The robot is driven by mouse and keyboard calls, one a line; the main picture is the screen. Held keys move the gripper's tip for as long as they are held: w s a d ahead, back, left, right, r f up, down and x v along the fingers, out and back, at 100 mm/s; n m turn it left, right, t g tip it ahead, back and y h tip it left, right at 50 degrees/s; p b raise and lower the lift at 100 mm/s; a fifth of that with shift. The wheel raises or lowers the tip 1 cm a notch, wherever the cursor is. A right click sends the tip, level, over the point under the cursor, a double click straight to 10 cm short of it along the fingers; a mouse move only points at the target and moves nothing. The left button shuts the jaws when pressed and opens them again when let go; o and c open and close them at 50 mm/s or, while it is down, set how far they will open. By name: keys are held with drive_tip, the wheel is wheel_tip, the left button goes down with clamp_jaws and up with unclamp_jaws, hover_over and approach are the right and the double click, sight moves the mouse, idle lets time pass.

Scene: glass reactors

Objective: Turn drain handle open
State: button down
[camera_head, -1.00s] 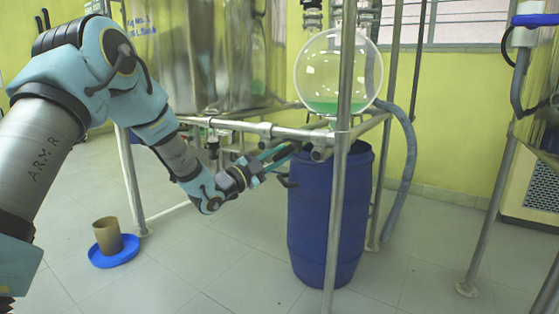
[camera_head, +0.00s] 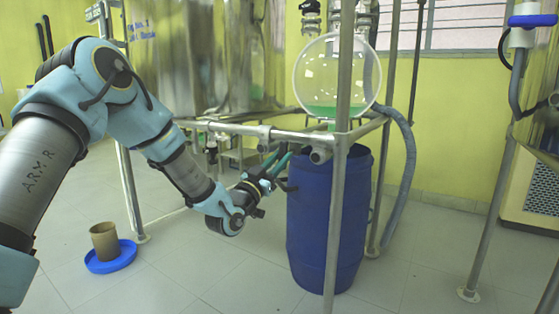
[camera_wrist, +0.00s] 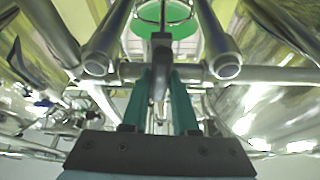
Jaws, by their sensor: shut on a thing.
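The drain handle (camera_wrist: 158,68) is a dark, narrow lever in the middle of the wrist view, below the round vessel. My gripper (camera_wrist: 160,78) has its two teal fingers close together on either side of the handle, shut on it. In the head view my gripper (camera_head: 279,158) reaches up and right to the frame's front bar, under the vessel; the handle is hard to make out there. The round glass vessel (camera_head: 328,70) holds green liquid at its bottom. The green also shows in the wrist view (camera_wrist: 168,30).
A blue barrel (camera_head: 325,225) stands right under the vessel, close to my gripper. Metal frame bars (camera_head: 235,128) and an upright post (camera_head: 340,200) surround the spot. A brown cup (camera_head: 104,241) stands in a blue dish (camera_head: 120,262) at left. Floor in front is clear.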

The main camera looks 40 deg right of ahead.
drive_tip(key=shift+f+n+t, duration=0.1)
drive_tip(key=shift+n+t, duration=0.3)
drive_tip(key=shift+n, duration=0.2)
drive_tip(key=c, duration=0.7)
unclamp_jaws()
drive_tip(key=p+v, duration=0.1)
drive_tip(key=v, duration=0.9)
drive_tip(key=shift+s+a, duration=0.1)
drive_tip(key=shift+a, duration=0.35)
drive_tip(key=shift+f, duration=0.1)
